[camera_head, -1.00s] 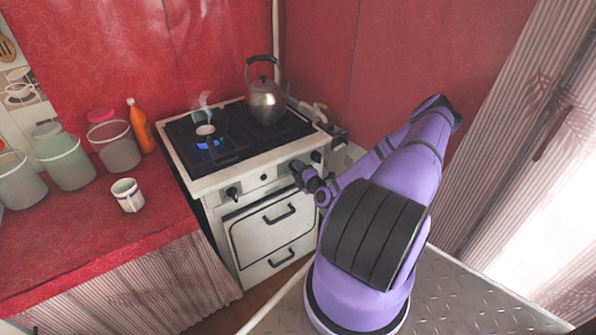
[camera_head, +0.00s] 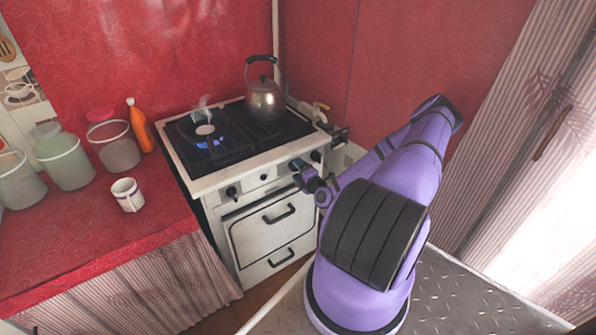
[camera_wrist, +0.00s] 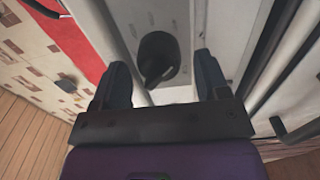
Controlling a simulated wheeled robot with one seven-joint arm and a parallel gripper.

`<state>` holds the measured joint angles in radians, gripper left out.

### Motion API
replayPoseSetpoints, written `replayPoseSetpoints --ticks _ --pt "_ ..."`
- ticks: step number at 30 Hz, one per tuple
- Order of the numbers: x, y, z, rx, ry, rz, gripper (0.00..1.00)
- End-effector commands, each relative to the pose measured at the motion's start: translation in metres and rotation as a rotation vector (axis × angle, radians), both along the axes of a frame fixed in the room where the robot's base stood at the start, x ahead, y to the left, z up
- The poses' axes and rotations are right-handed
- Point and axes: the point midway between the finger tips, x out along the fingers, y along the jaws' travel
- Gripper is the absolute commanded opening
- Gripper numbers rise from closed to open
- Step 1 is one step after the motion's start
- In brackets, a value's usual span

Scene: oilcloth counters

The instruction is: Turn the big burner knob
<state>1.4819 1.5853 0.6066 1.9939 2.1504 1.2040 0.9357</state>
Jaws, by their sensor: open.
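The stove front (camera_head: 248,183) carries dark knobs in the head view. One knob (camera_head: 232,192) sits at the left, and another (camera_head: 316,156) shows at the right end beside my gripper (camera_head: 299,167). In the wrist view, a round dark knob (camera_wrist: 158,58) with a raised ridge lies between the fingertips of my gripper (camera_wrist: 162,66). The fingers are open, one on each side of it, with visible gaps. My gripper hides part of the stove front in the head view, so I cannot tell there which knob this is.
A kettle (camera_head: 265,101) stands at the back right of the stovetop. A blue flame (camera_head: 212,143) burns at the left burner, with smoke above. A mug (camera_head: 127,194), jars and an orange bottle (camera_head: 139,125) stand on the red counter (camera_head: 75,240). Oven handles (camera_head: 279,214) project below the knobs.

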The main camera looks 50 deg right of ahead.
Motion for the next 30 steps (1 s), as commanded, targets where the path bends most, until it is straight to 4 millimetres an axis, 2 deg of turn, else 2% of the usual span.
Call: replayPoseSetpoints --ticks 5,12,18,24,30 --pt "-0.020 0.004 0.000 0.001 0.002 0.000 0.68" --pt "-0.065 0.015 0.000 0.002 0.001 -0.001 0.68" --pt "-0.092 0.021 -0.001 0.000 0.002 -0.001 0.68" --pt "-0.103 0.025 0.000 0.000 0.001 0.000 0.68" --pt "-0.104 0.025 0.000 0.000 0.001 0.000 0.68"
